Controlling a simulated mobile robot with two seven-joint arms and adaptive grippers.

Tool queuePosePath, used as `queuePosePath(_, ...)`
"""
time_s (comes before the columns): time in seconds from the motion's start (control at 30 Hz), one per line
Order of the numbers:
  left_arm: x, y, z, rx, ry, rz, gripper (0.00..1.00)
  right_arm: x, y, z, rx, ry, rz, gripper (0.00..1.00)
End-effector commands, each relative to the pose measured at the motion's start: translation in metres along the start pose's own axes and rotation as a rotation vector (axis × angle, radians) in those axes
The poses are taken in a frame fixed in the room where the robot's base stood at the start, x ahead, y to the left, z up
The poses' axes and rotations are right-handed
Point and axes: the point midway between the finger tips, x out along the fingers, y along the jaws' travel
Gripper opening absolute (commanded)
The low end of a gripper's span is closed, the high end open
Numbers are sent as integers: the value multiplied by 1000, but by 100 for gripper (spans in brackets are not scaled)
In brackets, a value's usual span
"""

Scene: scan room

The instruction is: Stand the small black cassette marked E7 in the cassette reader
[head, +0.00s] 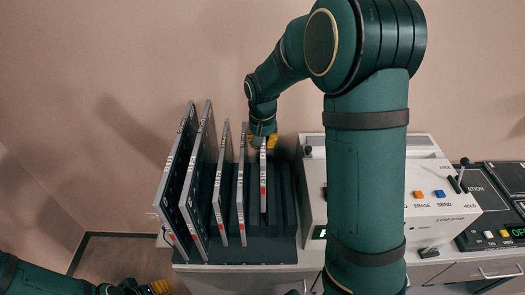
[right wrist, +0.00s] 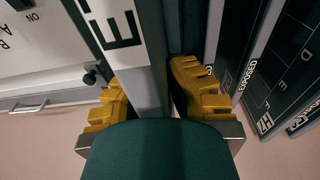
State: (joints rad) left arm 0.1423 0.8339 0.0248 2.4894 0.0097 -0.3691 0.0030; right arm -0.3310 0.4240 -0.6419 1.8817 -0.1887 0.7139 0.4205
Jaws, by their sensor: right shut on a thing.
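My right gripper (head: 262,140) has its yellow fingers shut on a thin cassette (head: 263,185) at the right of the row in the dark rack. In the right wrist view, the fingers (right wrist: 145,95) sit on either side of this cassette (right wrist: 148,85); its white label shows an E and a cut-off second character. I cannot tell whether its lower end is still in a slot. A white machine (head: 445,180) with ERASE and SEND buttons, probably the reader, stands right of the rack, partly hidden by my right arm. My left gripper (head: 158,288) is low at left, its opening unclear.
The dark rack (head: 250,252) holds several larger cassettes (head: 187,175) left of the held one, close beside my right gripper. Empty dark slots are at its right. A dark control panel (head: 495,200) with a lever is at far right. A wall stands behind.

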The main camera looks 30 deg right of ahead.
Motion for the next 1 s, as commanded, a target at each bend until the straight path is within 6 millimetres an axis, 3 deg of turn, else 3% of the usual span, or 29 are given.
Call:
queuePosePath(0.17,-2,0,0,0,0,0,54,-10,0,-2,1,1,-1,0)
queuePosePath(0.57,-2,1,0,-1,0,0,54,-12,0,-2,1,1,-1,0)
queuePosePath(1.0,-24,9,-3,-1,0,0,54,-39,0,-5,1,2,-2,0)
